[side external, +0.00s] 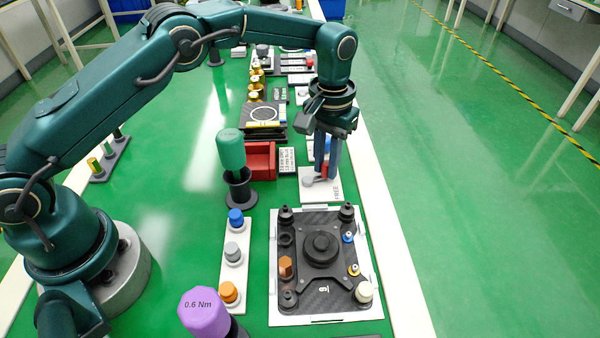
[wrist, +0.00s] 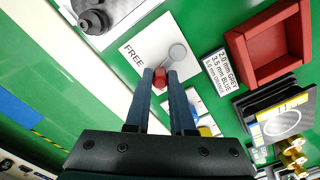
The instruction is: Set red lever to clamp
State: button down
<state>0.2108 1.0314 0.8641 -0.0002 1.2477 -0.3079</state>
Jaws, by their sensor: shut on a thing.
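The red lever (wrist: 160,77) stands on a white plate (wrist: 143,50) marked "FREE", with a round grey pivot (wrist: 177,51) beside it. In the side external view the plate (side external: 310,194) lies behind the carbon-fibre fixture, and the red lever (side external: 325,171) shows only in part between the fingers. My gripper (wrist: 162,74) points down at the plate and is shut on the red lever, one blue finger on each side. The lever's red end lies toward the "FREE" side of the pivot or close to it; its exact angle is hard to tell. Any "CLAMP" marking is hidden.
The carbon-fibre fixture (side external: 335,286) with a black round part stands in front of the plate. A red open box (side external: 261,160) and a label card (side external: 287,160) lie to the left. A green-handled driver (side external: 231,150) stands upright in a black holder. The white table edge is close on the right.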

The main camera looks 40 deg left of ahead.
jog(key=shift+w+a+r+n, duration=0.1)
jog(key=shift+a+n, duration=0.1)
jog(key=shift+n, duration=0.4)
jog(key=shift+w+a+n, duration=0.1)
jog(key=shift+a+n, duration=0.05)
jog(key=shift+n, duration=0.45)
jog(key=shift+a, duration=0.1)
jog(key=c, duration=0.8)
grip_release()
jog(key=shift+o, duration=0.2)
jog(key=shift+r, duration=2.55)
